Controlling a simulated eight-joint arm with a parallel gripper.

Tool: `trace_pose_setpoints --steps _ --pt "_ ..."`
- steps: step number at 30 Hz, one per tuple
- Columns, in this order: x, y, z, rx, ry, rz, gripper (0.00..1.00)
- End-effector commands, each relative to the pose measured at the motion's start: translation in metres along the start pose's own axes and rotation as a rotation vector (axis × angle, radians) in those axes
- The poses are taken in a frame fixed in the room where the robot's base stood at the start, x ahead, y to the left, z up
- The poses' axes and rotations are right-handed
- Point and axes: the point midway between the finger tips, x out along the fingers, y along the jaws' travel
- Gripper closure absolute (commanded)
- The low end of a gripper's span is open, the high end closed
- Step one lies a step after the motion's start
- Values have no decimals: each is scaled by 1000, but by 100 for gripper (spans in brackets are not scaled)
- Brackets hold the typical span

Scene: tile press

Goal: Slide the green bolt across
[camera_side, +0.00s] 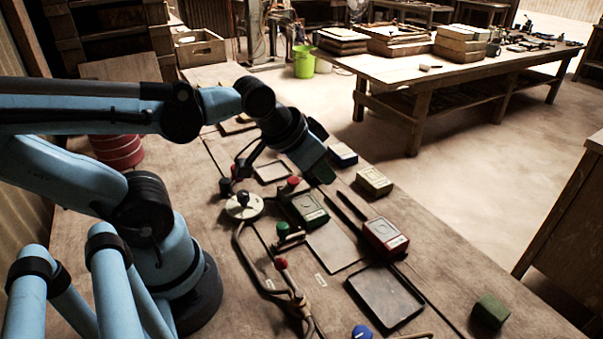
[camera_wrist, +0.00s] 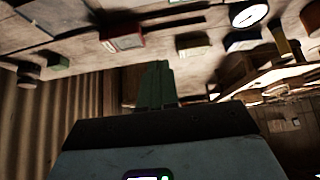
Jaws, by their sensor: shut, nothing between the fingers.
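A green knob (camera_side: 283,230) on a short dark green piece stands on the bench, left of the empty flat rectangle; it looks like the green bolt. My gripper (camera_side: 322,174) is above the bench, up and to the right of the green knob in the side view and apart from it. In the wrist view the green fingers (camera_wrist: 155,85) are together with nothing between them. I cannot make out the green bolt in the wrist view.
A green box (camera_side: 310,209) sits just beside the green knob. Red knobs (camera_side: 281,263) stand nearby, with a red box (camera_side: 385,237) to the right. A round pale plate (camera_side: 244,207) with a black knob is left. A dark tray (camera_side: 386,297) lies in front.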

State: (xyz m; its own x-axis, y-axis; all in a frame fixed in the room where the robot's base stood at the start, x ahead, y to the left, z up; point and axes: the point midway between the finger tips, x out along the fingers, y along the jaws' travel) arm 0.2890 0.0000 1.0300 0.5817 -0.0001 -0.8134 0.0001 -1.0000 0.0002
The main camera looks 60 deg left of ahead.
Motion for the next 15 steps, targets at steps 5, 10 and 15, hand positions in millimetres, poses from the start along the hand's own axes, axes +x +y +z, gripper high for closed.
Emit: trace_pose_setpoints --steps 5,10,15 --pt "0 0 0 0 0 0 100" --pt "-3 -3 5 -26 -62 -6 74" --pt "-21 -10 24 -123 -298 -31 50"
